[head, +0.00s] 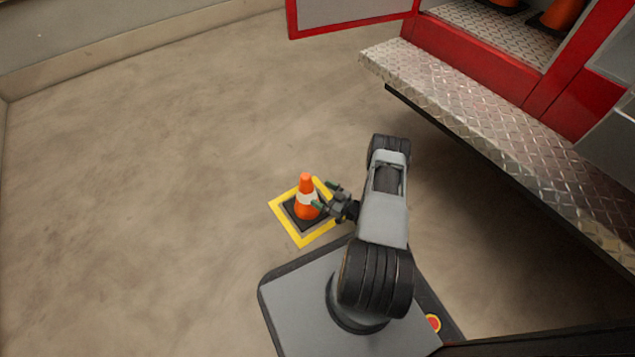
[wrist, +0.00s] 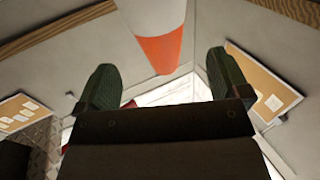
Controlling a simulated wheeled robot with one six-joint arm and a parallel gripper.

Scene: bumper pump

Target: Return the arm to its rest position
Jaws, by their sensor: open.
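My arm is folded over my base in the head view. My gripper (head: 326,195) is low at its left side, with its two fingers apart. An orange cone (head: 306,197) with a white band stands upright on a black base inside a yellow square outline (head: 286,222) on the floor. The gripper is right beside the cone; I cannot tell whether they touch. In the wrist view the open green-padded fingers of my gripper (wrist: 163,88) show, and part of the cone (wrist: 160,48) appears beyond and between them.
A red vehicle with a diamond-plate step (head: 480,110) stands at the right, close to my arm. Its open red-edged door (head: 350,14) sticks out at the top. More orange cones (head: 562,14) sit inside its compartment. The floor at the left is clear up to the wall.

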